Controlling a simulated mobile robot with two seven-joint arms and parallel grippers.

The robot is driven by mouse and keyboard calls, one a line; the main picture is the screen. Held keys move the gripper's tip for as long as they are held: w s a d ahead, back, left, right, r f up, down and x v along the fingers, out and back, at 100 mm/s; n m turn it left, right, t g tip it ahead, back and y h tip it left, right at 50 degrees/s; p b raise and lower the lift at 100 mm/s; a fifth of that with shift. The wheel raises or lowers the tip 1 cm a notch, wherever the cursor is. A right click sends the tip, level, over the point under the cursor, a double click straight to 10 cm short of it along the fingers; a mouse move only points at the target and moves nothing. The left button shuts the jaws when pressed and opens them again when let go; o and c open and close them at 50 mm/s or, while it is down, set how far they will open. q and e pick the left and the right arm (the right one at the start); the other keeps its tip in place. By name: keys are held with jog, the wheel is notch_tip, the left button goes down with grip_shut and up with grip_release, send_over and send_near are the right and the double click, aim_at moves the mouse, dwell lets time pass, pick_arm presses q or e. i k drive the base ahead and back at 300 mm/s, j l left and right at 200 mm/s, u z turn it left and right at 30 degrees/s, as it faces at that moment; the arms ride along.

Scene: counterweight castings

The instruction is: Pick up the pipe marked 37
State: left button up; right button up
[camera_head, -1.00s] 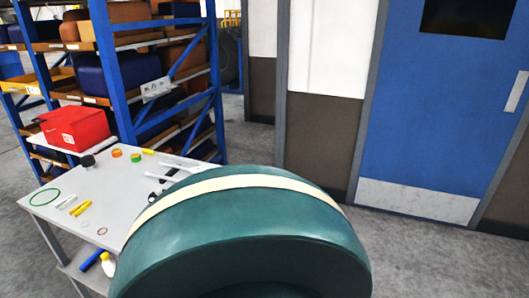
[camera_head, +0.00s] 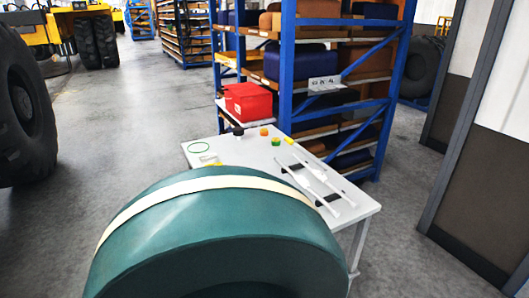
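I cannot make out a pipe marked 37; no such number is readable here. On the grey worktable (camera_head: 240,152) lie two long, slim white pieces, one on the left (camera_head: 291,183) and one on the right (camera_head: 317,178), with small black pieces by them. I cannot tell whether either is a pipe. Neither of my grippers is in view. The near part of the table is hidden behind a green rounded form with a cream band, which seems to be my own body.
A red box (camera_head: 248,102) stands behind the table. A green ring (camera_head: 199,148) and several small coloured items lie on the table. A blue-framed rack (camera_head: 288,60) with bins stands behind. A big black tyre (camera_head: 25,110) is at left. The floor (camera_head: 125,120) between is clear.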

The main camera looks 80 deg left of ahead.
aim_at(301, 180)
jog(key=i+u, duration=0.25)
jog(key=u, duration=0.25)
jog(key=i+l+u, duration=0.1)
jog(key=u, duration=0.4)
jog(key=i+l+u, duration=0.2)
jog(key=u, duration=0.3)
jog(key=i+l, duration=0.05)
jog(key=i, duration=0.05)
